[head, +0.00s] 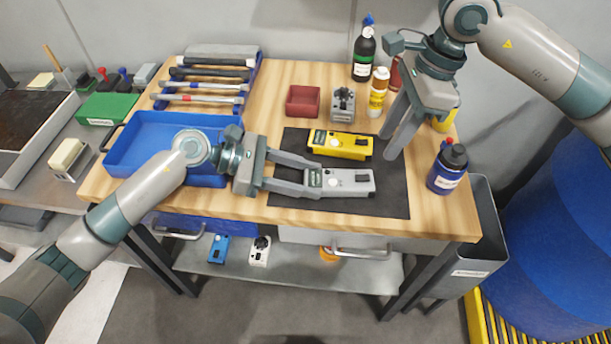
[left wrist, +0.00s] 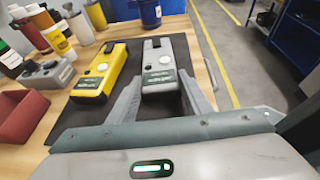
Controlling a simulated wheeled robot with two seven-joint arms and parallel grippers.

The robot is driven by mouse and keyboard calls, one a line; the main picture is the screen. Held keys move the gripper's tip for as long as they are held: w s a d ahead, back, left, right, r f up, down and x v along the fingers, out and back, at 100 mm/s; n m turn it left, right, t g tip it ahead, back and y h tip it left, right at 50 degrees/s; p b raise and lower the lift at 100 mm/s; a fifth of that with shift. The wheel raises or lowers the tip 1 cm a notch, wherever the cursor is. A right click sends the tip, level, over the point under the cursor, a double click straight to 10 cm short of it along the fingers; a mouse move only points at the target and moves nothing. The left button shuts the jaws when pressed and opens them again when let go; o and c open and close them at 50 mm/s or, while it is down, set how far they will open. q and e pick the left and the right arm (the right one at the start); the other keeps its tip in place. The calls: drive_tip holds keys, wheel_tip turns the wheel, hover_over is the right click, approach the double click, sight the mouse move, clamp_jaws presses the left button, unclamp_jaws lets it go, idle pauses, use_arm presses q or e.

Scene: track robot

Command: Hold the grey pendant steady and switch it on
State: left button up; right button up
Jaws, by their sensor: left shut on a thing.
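The grey pendant (head: 348,183) lies on the dark mat (head: 392,203), with a round white knob and a small display on top. It also shows in the left wrist view (left wrist: 160,62). My left gripper (head: 314,180) is shut on the pendant's near-left end, one finger along each long side; its fingers (left wrist: 162,96) flank it in the left wrist view. My right gripper (head: 387,147) points down above the mat's right part, apart from the grey pendant. Its two fingers look separated and hold nothing visible.
A similar yellow pendant (head: 341,144) lies right behind the grey one. A red bin (head: 303,101), a grey switch box (head: 343,105) and bottles (head: 378,92) stand behind the mat. A dark blue bottle (head: 447,168) stands at right, a blue tray (head: 160,135) at left.

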sight(367, 176)
use_arm(q)
drive_tip(key=c, duration=0.5)
use_arm(e)
clamp_jaws()
drive_tip(key=a+m+h, duration=0.1)
drive_tip(key=m, duration=0.1)
drive_tip(key=a+m, duration=0.1)
drive_tip(key=m, duration=0.2)
drive_tip(key=m+h, duration=0.1)
drive_tip(key=m, duration=0.1)
drive_tip(key=shift+a+f+m+h, duration=0.3)
drive_tip(key=shift+a+f, duration=0.1)
drive_tip(key=shift+f, duration=0.1)
drive_tip(key=shift+f, duration=3.2)
